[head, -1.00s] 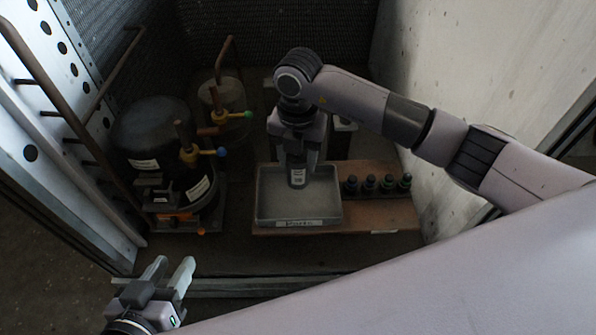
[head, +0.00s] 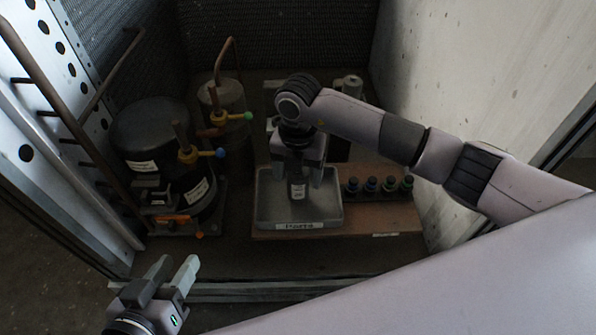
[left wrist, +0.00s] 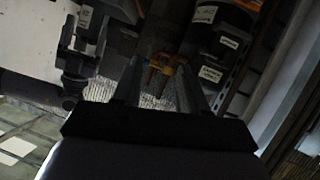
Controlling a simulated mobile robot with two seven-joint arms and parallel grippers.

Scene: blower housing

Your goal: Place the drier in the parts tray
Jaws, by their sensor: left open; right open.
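The drier (head: 298,191), a small dark cylinder with a white label, stands about upright in the grey parts tray (head: 331,223). The tray has a label on its front wall. My right gripper (head: 298,179) points down over the tray, open, with its fingers on either side of the drier's upper part. The gripper body hides the drier's top, and I cannot tell whether the fingers touch it. My left gripper (head: 174,270) is open and empty at the lower left, outside the front edge. Its fingers also show in the left wrist view (left wrist: 160,92).
A black compressor (head: 150,135) and a smaller canister (head: 226,100) with copper pipe and coloured valves stand left of the tray. Several dark caps (head: 372,186) line the wooden board (head: 400,218) at the right. A front sill (head: 250,291) and concrete wall (head: 440,80) bound the space.

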